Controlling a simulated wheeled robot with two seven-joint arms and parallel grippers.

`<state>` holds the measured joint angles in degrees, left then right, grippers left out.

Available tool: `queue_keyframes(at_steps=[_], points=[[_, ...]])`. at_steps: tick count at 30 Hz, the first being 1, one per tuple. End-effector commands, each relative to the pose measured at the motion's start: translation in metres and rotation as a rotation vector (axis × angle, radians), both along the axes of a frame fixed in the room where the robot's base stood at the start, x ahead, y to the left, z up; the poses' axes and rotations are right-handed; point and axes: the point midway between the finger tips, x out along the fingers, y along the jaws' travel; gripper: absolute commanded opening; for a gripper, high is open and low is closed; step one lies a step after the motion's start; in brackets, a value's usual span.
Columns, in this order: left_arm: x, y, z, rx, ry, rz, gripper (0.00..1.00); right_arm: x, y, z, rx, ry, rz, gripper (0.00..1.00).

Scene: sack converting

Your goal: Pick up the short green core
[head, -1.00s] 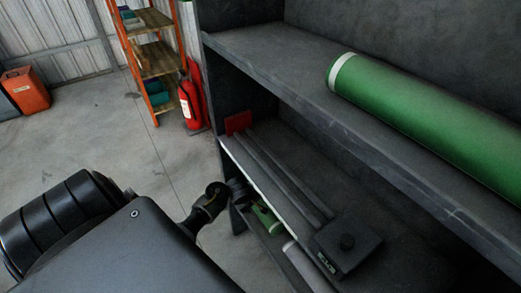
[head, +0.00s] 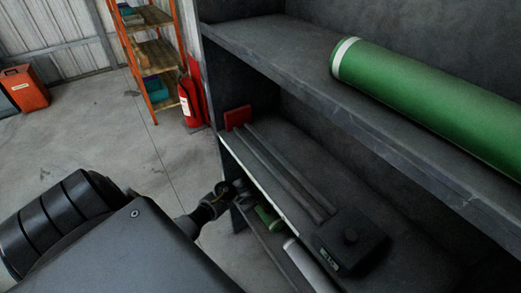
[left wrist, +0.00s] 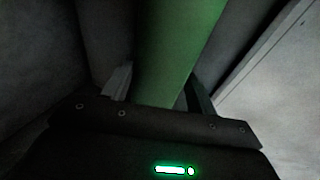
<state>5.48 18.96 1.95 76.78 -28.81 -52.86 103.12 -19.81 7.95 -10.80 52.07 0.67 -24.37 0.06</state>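The short green core (left wrist: 172,50) runs up the middle of the left wrist view, between the two fingers of my left gripper (left wrist: 160,85). The fingers lie close along both sides of it. I cannot tell whether they press on it. In the head view the green core (head: 268,218) shows as a small piece on the lower shelf level, near the left end. My left gripper (head: 239,190) reaches in there from the left, and its fingers are mostly hidden. My right gripper is in no view.
A long green roll (head: 430,100) with a white end band lies on the upper shelf (head: 300,75). Two grey bars (head: 285,175), a dark box (head: 350,242) and a red block (head: 238,117) are on the shelf below. A pale roll (head: 308,265) lies near the core. A fire extinguisher (head: 193,98) stands behind.

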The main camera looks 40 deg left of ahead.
Motion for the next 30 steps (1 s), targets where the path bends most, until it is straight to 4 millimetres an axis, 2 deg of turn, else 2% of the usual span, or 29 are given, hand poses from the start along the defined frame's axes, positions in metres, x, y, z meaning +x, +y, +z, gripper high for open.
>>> queue_keyframes(at_steps=[1, 4, 16, 19, 24, 30], points=[[0.000, 0.000, 0.000, 0.000, 0.000, 0.000, 0.35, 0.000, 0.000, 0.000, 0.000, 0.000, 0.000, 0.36], [0.000, 0.000, 0.001, 0.000, -0.001, 0.000, 0.24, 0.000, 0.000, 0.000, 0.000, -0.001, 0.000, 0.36], [-0.003, 0.001, 0.005, 0.000, -0.001, 0.000, 0.23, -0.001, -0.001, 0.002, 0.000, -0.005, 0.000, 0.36], [-0.008, 0.002, 0.011, -0.001, -0.001, 0.001, 0.23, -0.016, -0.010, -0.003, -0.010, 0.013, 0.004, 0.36], [-0.007, 0.002, 0.033, -0.001, -0.004, 0.000, 0.23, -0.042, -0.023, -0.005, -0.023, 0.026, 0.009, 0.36], [-0.007, 0.002, 0.075, -0.003, -0.004, 0.001, 0.23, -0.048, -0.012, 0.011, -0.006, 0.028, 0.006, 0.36]])
